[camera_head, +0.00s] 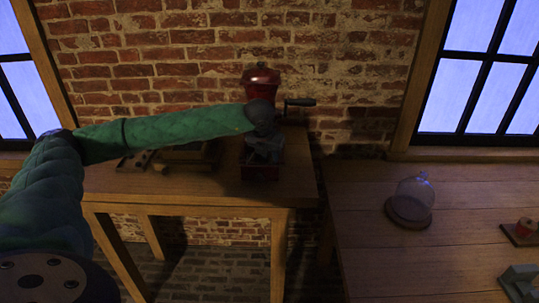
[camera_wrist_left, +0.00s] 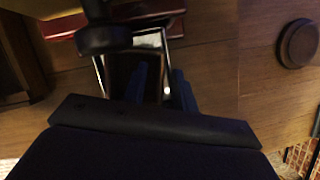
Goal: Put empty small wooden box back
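A red coffee grinder (camera_head: 261,78) with a dark side handle stands on the wooden table on the left; its dark red base (camera_head: 262,173) shows below my gripper. In the left wrist view, a small open box (camera_wrist_left: 117,73) with light rims and a dark inside sits beside the grinder's red base (camera_wrist_left: 160,17). It looks like the grinder's drawer, and I see nothing in it. My left gripper (camera_head: 265,150) is in front of the grinder. In the wrist view its fingers (camera_wrist_left: 160,88) are apart, with one box wall between them. My right gripper is out of view.
A flat wooden item (camera_head: 188,155) and a dark slotted board (camera_head: 135,160) lie left of the grinder. On the right table are a glass dome on a round base (camera_head: 408,212), a red spool-like item (camera_head: 525,228) and a grey device (camera_head: 522,282). A brick wall stands behind.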

